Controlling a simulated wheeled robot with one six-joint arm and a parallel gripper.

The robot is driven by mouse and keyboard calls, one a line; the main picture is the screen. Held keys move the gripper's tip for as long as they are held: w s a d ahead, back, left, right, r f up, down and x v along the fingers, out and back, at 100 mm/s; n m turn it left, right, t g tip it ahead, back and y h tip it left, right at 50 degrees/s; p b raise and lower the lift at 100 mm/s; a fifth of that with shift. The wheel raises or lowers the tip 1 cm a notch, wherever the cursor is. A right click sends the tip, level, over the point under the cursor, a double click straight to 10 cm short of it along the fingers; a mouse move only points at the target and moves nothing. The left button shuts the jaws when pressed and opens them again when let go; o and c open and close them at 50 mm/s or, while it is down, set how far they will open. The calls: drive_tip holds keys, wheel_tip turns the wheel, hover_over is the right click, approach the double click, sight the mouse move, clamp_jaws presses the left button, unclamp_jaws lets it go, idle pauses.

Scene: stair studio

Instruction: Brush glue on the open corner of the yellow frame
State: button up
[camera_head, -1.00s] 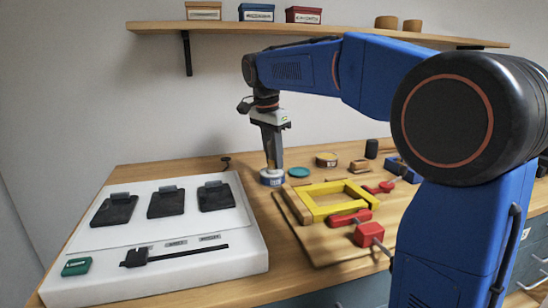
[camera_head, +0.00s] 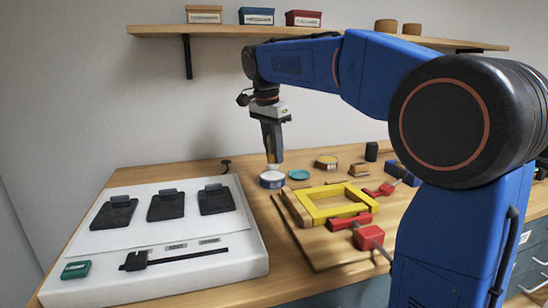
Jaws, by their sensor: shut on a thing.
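The yellow frame (camera_head: 308,206) lies flat on a wooden board (camera_head: 322,252) at the right of the bench. I cannot tell from here which corner is open. My gripper (camera_head: 273,157) points down above an open pot with a blue and white label (camera_head: 272,181), left of and behind the frame. It is shut on what looks like a brush (camera_head: 272,167). Only a short pale piece of the brush shows between the fingers and the pot. Its lower end is at or in the pot mouth; I cannot tell which.
Red clamps (camera_head: 350,221) (camera_head: 379,190) lie at the frame, and a red-headed tool (camera_head: 369,237) lies in front. A teal lid (camera_head: 299,174) and a yellow-topped tin (camera_head: 326,162) stand behind. A white panel with black pads (camera_head: 165,262) fills the left.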

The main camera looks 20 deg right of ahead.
drive_tip(key=shift+r, duration=2.1)
drive_tip(key=shift+f, duration=3.4)
drive_tip(key=shift+r, duration=0.15)
wheel_tip(320, 180, up, 7)
drive_tip(key=shift+f, duration=0.15)
wheel_tip(320, 180, down, 7)
drive_tip(key=shift+f, duration=0.1)
drive_tip(key=shift+r, duration=3.35)
clamp_jaws()
